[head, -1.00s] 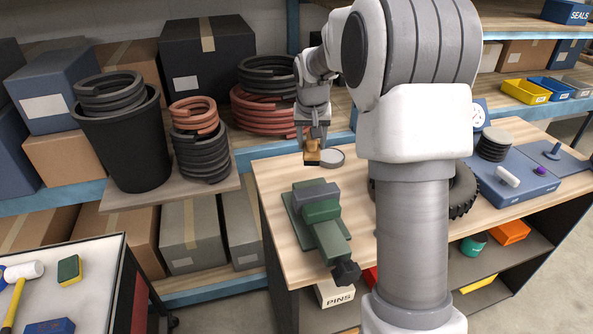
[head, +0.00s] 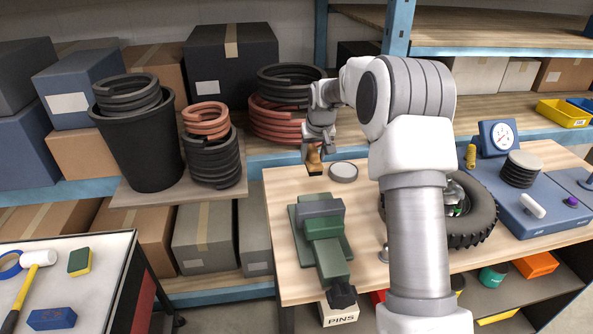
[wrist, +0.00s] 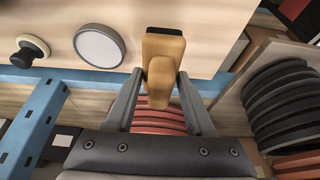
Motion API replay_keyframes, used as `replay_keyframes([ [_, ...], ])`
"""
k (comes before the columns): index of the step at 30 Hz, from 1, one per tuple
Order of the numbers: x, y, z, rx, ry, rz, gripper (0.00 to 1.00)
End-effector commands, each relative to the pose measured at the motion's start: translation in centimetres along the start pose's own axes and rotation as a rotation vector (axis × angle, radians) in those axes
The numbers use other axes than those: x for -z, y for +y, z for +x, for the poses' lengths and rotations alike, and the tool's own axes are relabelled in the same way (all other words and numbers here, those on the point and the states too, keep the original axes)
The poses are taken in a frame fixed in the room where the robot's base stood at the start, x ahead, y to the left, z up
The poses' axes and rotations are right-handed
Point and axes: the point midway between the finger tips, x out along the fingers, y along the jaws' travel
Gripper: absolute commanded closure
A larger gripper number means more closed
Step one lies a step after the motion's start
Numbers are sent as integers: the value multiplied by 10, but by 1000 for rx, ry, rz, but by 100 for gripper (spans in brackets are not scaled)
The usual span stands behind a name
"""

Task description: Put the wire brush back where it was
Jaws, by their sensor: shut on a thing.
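The wire brush (head: 314,159) has a tan wooden body with a dark end, and it also shows in the wrist view (wrist: 162,60). My gripper (head: 314,147) is shut on it and holds it over the back left part of the wooden workbench (head: 280,186). In the wrist view, the two fingers of my gripper (wrist: 160,80) are on either side of the brush's wooden body. I cannot tell whether the brush touches the bench top.
A round grey-lidded tin (head: 343,172) sits just right of the brush. A green vise (head: 322,235) stands nearer on the bench. A tyre (head: 470,215) lies to the right. Coiled hoses (head: 285,115) lie on the shelf behind. The back left bench strip is clear.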

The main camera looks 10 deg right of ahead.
Motion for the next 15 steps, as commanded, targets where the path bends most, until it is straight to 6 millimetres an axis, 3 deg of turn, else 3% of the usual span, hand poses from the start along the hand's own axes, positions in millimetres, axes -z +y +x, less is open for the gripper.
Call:
replay_keyframes([
  [6, 18, -33, 36, 0, 0, -1, 98],
  [15, 22, -44, 55, -2, -1, 2, 98],
])
